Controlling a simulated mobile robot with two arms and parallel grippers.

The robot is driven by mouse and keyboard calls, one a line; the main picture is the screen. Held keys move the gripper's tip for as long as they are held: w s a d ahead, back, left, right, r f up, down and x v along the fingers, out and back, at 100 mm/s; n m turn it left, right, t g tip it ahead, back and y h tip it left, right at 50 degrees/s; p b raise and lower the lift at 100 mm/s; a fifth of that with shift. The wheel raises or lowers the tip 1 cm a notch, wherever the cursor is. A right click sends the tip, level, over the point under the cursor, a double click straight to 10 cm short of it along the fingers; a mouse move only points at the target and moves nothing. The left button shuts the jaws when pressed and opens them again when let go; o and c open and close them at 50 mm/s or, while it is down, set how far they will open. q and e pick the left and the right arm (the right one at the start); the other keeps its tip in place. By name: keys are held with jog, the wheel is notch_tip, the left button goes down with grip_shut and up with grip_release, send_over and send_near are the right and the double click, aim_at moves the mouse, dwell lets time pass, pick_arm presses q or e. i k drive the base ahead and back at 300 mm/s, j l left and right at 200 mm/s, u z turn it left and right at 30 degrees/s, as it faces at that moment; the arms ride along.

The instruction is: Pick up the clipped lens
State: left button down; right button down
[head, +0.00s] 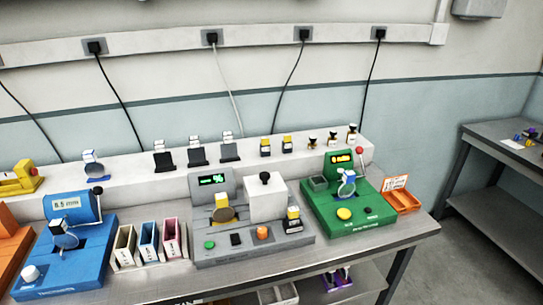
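Several round lenses with small clips or holders show in the head view. One pale lens (66,241) is at the blue machine (75,270) on the left. An amber-brown lens (222,214) with a yellow block above it is at the grey machine (260,248) in the middle. Another pale lens (346,190) is at the green machine (340,215) on the right. A further pale lens (93,168) stands on the raised white shelf at the back left. Which one is meant by the clipped lens I cannot tell. Neither of my grippers is in view.
The machines stand on a grey metal bench (408,230). Narrow upright bins (148,240) stand between the blue and grey machines. An orange tray (403,203) is at the right end. Black stands and small bottles (265,148) line the white shelf. A second table (500,130) is at right.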

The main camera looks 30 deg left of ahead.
aim_at(59, 229)
jog(key=u, duration=2.35)
